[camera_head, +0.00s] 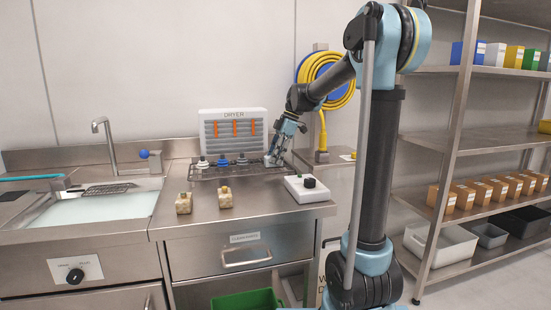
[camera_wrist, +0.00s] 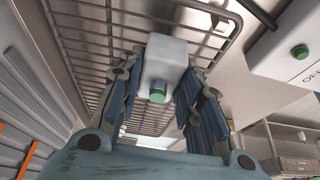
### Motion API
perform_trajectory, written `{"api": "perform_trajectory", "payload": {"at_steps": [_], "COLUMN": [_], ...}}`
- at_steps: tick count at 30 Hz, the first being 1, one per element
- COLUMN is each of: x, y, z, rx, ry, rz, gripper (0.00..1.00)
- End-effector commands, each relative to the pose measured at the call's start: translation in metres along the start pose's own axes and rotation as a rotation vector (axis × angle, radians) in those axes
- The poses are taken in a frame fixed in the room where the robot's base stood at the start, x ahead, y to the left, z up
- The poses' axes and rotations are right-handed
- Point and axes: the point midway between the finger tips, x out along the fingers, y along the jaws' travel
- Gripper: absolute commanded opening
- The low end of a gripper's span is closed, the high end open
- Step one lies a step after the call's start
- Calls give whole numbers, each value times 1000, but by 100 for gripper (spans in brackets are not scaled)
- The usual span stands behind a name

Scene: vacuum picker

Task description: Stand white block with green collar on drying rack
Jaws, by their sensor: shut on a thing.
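The white block with a green collar (camera_wrist: 164,62) is between the fingers of my gripper (camera_wrist: 158,98) in the wrist view. The drying rack (camera_wrist: 92,22) is a wire grid lying behind the block in that view. In the head view, the rack (camera_head: 205,175) stands on the counter in front of the dryer, and my gripper (camera_head: 271,160) is low over its right end. I cannot tell whether the block touches the wires. The block is too small to make out clearly in the head view.
Several pieces with dark, blue and white parts (camera_head: 223,161) stand on the rack's left and middle. The dryer (camera_head: 234,130) is behind it. A white switch box (camera_head: 306,188) sits close at the front right. Two tan blocks (camera_head: 184,203) stand in front. A sink (camera_head: 90,208) is left.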

Motion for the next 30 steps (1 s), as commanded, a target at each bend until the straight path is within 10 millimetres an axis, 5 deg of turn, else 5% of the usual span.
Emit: {"api": "perform_trajectory", "payload": {"at_steps": [9, 10, 12, 24, 30], "x": [2, 2, 2, 0, -24], "y": [0, 0, 0, 0, 0], "z": [1, 1, 1, 0, 1], "rx": [0, 0, 0, 1, 2], "ry": [0, 0, 0, 0, 0], "rz": [0, 0, 0, 0, 1], "gripper": [3, 37, 53, 53, 53]}}
